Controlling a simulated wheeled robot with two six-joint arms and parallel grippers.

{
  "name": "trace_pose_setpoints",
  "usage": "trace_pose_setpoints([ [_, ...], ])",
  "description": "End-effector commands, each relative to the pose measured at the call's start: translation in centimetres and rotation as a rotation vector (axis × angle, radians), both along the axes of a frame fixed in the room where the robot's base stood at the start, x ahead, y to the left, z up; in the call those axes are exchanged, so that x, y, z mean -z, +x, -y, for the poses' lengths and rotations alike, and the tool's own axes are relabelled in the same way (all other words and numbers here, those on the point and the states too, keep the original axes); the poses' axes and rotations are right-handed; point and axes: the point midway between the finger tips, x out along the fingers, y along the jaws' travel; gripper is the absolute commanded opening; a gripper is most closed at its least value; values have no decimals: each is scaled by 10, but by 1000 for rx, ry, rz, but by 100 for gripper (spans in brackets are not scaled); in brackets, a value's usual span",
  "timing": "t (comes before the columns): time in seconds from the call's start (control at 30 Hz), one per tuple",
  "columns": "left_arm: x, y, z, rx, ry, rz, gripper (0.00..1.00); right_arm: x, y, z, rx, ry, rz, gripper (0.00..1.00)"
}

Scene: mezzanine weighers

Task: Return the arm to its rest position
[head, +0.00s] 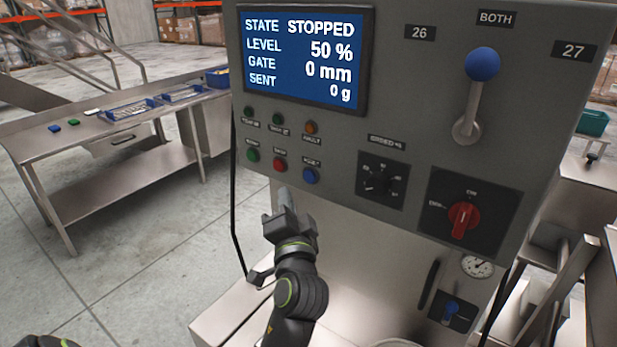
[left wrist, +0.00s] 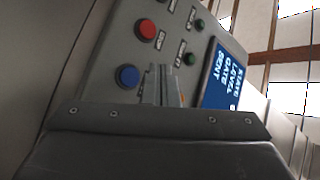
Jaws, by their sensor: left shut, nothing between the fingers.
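My left gripper (head: 283,194) is shut and empty in front of the lower part of the grey control panel (head: 420,80). Its fingertips point up, just below the red button (head: 280,165) and left of the blue button (head: 311,176). I cannot tell whether they touch the panel. In the left wrist view the shut fingers (left wrist: 162,84) stand in front of the panel, to the right of the blue button (left wrist: 128,76). The screen (head: 305,55) reads STOPPED, level 50 %, gate 0 mm, sent 0 g. My right gripper is not in view.
A lever with a blue knob (head: 482,64) and a red rotary switch (head: 463,218) stick out from the panel at right. A steel table (head: 110,160) with blue trays (head: 130,110) stands at left. Open floor (head: 150,235) lies between the table and the machine.

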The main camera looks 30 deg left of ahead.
Motion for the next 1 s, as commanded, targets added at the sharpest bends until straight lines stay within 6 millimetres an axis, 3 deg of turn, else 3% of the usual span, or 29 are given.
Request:
trace_pose_setpoints([
  [0.33, 2, 1, 0, 3, -1, -4, 0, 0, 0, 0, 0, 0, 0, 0],
  [0.47, 34, 16, 5, 45, -19, -62, 0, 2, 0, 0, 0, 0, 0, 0],
  [0.57, 89, 36, 13, 114, -61, -158, 0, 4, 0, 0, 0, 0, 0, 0],
  [0.73, 219, 51, 26, 235, -192, -356, 0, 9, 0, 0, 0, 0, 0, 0],
  [0.87, 318, 38, 33, 291, -322, -497, 0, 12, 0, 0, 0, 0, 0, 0],
  [1.0, 420, 1, 36, 311, -480, -637, 0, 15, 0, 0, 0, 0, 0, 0],
])
